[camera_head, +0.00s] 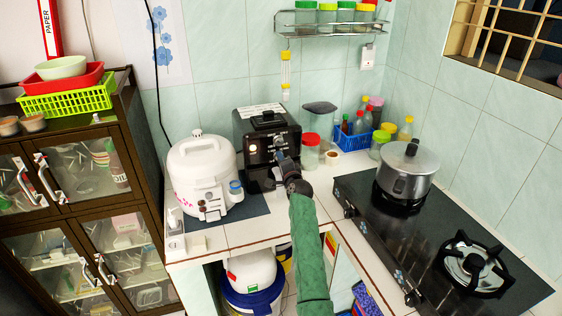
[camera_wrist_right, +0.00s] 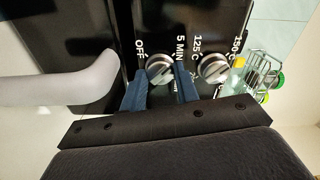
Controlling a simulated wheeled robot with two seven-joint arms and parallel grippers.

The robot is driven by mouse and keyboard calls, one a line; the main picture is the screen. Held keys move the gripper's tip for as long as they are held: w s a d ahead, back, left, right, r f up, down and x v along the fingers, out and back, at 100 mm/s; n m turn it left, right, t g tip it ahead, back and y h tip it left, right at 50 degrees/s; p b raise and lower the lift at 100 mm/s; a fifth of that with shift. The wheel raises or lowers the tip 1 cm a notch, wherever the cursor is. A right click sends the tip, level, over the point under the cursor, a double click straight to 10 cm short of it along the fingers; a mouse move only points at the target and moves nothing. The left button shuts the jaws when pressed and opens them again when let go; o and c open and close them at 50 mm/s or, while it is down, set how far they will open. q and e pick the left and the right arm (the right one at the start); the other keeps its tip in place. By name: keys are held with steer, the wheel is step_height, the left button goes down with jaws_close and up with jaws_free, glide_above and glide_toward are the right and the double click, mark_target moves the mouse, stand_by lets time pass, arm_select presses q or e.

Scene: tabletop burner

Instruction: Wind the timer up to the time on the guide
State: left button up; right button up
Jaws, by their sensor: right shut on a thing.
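The black countertop appliance (camera_head: 262,122) stands against the tiled wall, with a pale label on its top edge too small to read. In the right wrist view its timer knob (camera_wrist_right: 159,68) is a round silver dial with "OFF" and "5 MIN" printed around it. My right gripper (camera_wrist_right: 161,88) has its blue fingers on either side of this knob and is shut on it. In the head view my right gripper (camera_head: 281,157) is at the appliance's front and hides part of it. A second silver knob (camera_wrist_right: 213,68), marked 125C and 150C, sits to the right. I cannot make out a time guide.
A white rice cooker (camera_head: 200,172) stands close on the left. Jars, a blue basket (camera_head: 352,139) of bottles and a stove with a pot (camera_head: 405,170) are on the right. A pale rounded shape (camera_wrist_right: 60,88) lies close left of the fingers in the wrist view.

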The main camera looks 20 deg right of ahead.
steer(key=o, duration=1)
steer(key=shift+c, duration=0.2)
steer(key=shift+s, duration=0.3)
steer(key=shift+s+d+p, duration=0.1)
steer(key=shift+s+p, duration=0.55)
steer(key=shift+s, duration=0.2)
arm_select(q)
step_height(320, 180, down, 6)
steer(key=s+a+p, duration=0.2)
steer(key=shift+s+a, duration=0.25)
arm_select(e)
steer(key=shift+s+d, duration=0.1)
steer(key=shift+s, duration=2.65)
arm_select(q)
steer(key=shift+r, duration=0.1)
arm_select(e)
steer(key=shift+f, duration=0.1)
